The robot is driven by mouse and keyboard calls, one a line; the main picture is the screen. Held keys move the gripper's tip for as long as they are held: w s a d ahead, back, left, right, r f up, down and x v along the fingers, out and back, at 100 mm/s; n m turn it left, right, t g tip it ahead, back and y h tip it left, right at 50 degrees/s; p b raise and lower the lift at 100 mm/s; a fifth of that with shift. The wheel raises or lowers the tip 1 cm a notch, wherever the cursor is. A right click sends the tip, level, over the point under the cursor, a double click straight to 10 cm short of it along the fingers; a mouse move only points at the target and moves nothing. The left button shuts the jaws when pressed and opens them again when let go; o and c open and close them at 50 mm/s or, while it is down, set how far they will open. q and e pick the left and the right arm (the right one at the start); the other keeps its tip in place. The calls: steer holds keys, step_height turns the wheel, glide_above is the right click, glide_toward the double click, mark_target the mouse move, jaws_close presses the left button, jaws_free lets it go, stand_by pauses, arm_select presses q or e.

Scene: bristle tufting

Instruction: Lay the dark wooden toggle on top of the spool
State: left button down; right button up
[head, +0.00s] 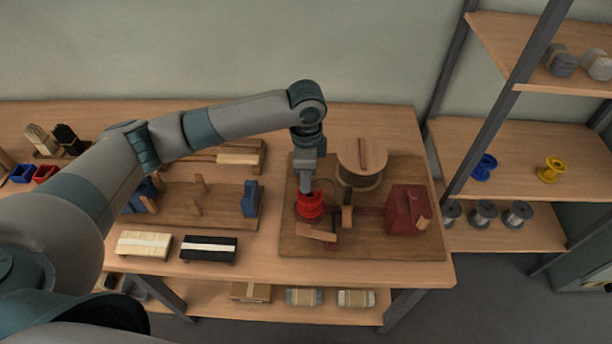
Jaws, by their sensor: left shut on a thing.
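A red spool (310,207) stands on the wooden work board (285,243), left of its middle. My left gripper (307,190) comes down from above, its fingers shut at the top of the red spool. The fingertips and the exact grip are partly hidden. A brown wooden bar (373,153), which looks like the toggle, lies across the top of a round light-wood drum (350,160) behind and right of the gripper. It is apart from the red spool. My right gripper is not in view.
A dark red block (402,210) stands right of the spool, with a small wooden post (347,217) between them. A light wooden piece (317,232) lies in front of the spool. Brush blocks (209,248) lie left. Blue (484,167) and yellow (550,169) spools sit on the right shelf.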

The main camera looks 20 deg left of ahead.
arm_select(q)
steer(key=shift+f, duration=0.15)
steer(key=shift+p, duration=0.6)
stand_by(0.6)
steer(key=shift+f, duration=0.75)
stand_by(0.6)
steer(key=shift+f, duration=0.25)
stand_by(0.6)
steer(key=c, duration=1.6)
jaws_free()
steer(key=shift+c, duration=0.2)
steer(key=shift+r, duration=0.8)
step_height(320, 180, up, 16)
steer(key=b, duration=0.3)
